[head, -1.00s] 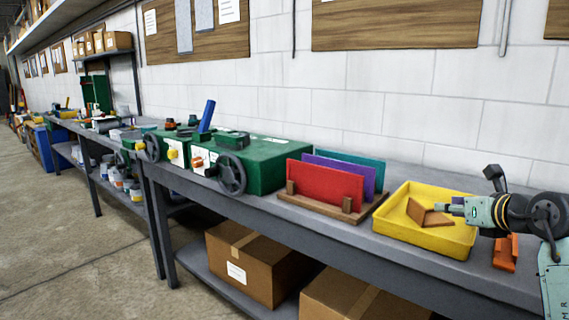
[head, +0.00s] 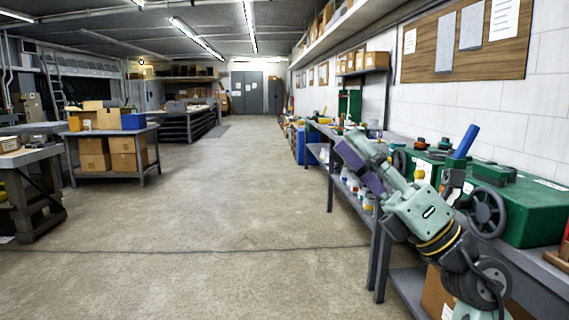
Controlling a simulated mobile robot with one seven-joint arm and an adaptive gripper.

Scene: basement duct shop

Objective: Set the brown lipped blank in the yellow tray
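My gripper (head: 362,150) shows right of the middle in the head view, at the end of my raised arm, in front of the bench. A flat purple piece (head: 360,168) lies along its lower left side in the picture. I cannot tell whether the fingers hold this piece, as they are small and overlapped. The brown lipped blank and the yellow tray are both outside the present view.
The grey bench (head: 535,268) runs along the right wall. A green machine (head: 525,212) with a black handwheel (head: 487,213) stands on it near my arm. A table (head: 110,135) with boxes stands at the left. The concrete floor between is clear.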

